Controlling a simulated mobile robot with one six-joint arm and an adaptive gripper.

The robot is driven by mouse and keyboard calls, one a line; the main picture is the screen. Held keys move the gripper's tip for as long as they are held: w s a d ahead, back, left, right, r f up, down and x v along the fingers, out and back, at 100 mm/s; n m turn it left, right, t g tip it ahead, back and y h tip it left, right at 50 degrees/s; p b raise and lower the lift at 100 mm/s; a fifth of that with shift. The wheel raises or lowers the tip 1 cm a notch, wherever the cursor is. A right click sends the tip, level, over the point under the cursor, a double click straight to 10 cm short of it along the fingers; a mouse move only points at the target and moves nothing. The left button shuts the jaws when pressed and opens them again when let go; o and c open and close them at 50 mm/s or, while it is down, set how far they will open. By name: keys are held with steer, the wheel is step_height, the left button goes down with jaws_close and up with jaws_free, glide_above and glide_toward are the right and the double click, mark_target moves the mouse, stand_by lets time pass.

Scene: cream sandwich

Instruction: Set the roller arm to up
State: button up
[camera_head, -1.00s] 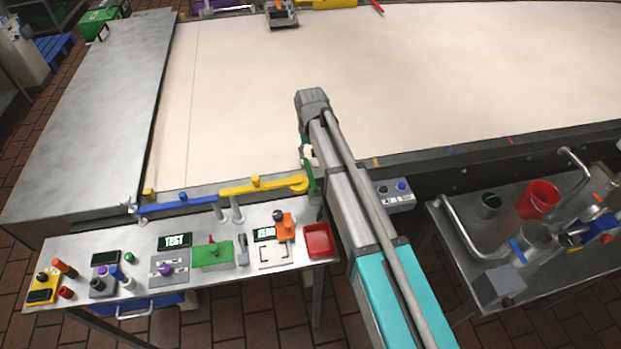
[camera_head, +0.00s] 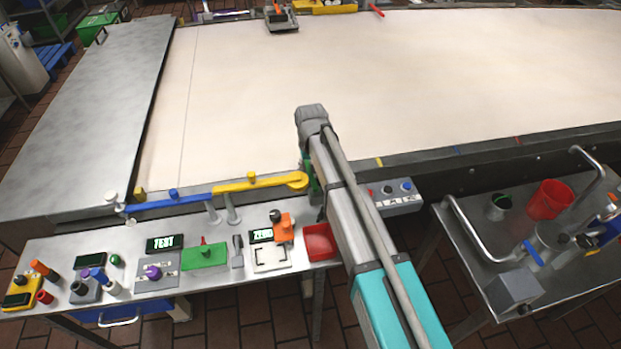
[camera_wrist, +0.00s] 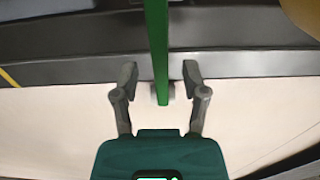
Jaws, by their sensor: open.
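The roller arm appears to be the green bar (camera_head: 311,174) at the near belt edge in the head view, mostly hidden by my arm. In the wrist view the green bar (camera_wrist: 160,45) runs from the top edge down to mid-picture, with a grey roller-like end (camera_wrist: 162,92). My gripper (camera_wrist: 160,77) is open. Its two fingers stand on either side of the bar, with a visible gap on each side. In the head view the fingers are hidden behind my wrist. I cannot tell the bar's height relative to the belt.
The pale belt (camera_head: 420,80) fills the back. A yellow bar (camera_head: 262,184) and a blue bar (camera_head: 172,203) lie along its near edge, left of my arm. A red tray (camera_head: 320,243) and a control box (camera_head: 403,196) are close by. A red bucket (camera_head: 551,199) stands right.

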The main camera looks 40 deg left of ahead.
steer(key=shift+f+b, duration=0.85)
steer(key=shift+f, duration=0.35)
jaws_close()
